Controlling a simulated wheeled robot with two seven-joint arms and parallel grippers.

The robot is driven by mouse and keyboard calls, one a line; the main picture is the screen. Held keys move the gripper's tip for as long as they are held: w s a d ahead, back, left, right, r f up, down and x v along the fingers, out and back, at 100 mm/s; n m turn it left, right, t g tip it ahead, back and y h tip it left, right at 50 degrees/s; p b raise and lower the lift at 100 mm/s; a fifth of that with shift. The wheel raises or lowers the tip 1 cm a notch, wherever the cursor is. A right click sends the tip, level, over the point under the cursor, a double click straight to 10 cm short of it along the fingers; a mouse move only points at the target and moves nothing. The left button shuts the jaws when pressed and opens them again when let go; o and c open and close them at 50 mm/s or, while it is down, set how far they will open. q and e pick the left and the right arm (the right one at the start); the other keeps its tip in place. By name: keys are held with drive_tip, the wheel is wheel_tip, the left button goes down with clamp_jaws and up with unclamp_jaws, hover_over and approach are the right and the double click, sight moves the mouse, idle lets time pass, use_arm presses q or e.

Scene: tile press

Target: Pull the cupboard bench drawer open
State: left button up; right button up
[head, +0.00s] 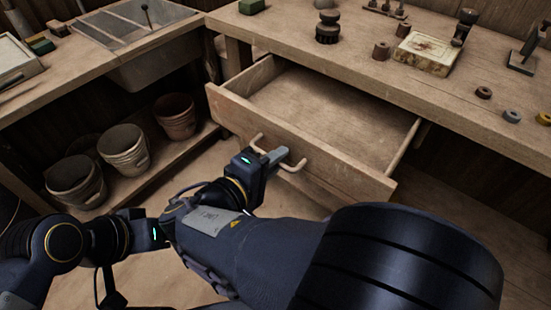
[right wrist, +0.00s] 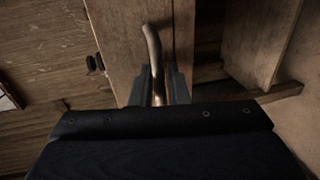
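The wooden bench drawer (head: 300,140) stands pulled out from under the bench top in the head view, and its empty inside shows. A bar handle (head: 296,166) is fixed across its front. My right gripper (head: 275,157) is at this handle. In the right wrist view, the two fingers (right wrist: 161,88) of that gripper lie on either side of the handle bar (right wrist: 153,45) and look shut on it. My left arm comes in from the left in the head view. Its gripper body (head: 150,236) shows in part, and its fingers are hidden or indistinct.
The bench top (head: 300,45) carries a dark round pot (head: 327,28), a tile block (head: 427,53) and small rings. A sink (head: 130,40) is at the left. Several clay pots (head: 174,117) stand on the low shelf left of the drawer. The floor in front of the drawer is partly covered by my arms.

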sight(287, 139)
drive_tip(key=shift+r, duration=0.1)
wheel_tip(287, 139, up, 4)
drive_tip(key=shift+w+f+p, duration=0.15)
drive_tip(key=shift+f+p, duration=0.1)
drive_tip(key=shift+p, duration=0.45)
drive_tip(key=o, duration=1.4)
drive_tip(key=s+r, duration=0.1)
drive_tip(key=s+r+p, duration=0.1)
drive_tip(key=r, duration=0.1)
drive_tip(key=shift+s+a+r, duration=0.15)
drive_tip(key=shift+s+r, duration=0.1)
drive_tip(key=shift+o, duration=0.4)
drive_tip(key=s+r+p, duration=0.1)
drive_tip(key=s+r, duration=0.1)
drive_tip(key=r, duration=0.1)
drive_tip(key=shift+s, duration=0.2)
drive_tip(key=s, duration=0.1)
drive_tip(key=s+r+p, duration=0.1)
drive_tip(key=s, duration=0.1)
drive_tip(key=shift+s+d+r, duration=0.25)
drive_tip(key=shift+d, duration=0.05)
drive_tip(key=s, duration=0.2)
drive_tip(key=s+r, duration=0.1)
drive_tip(key=s, duration=0.1)
drive_tip(key=shift+s+d+r+p, duration=0.2)
drive_tip(key=shift+s+p, duration=0.05)
drive_tip(key=shift+p, duration=0.1)
drive_tip(key=c, duration=1.5)
drive_tip(key=shift+s, duration=0.7)
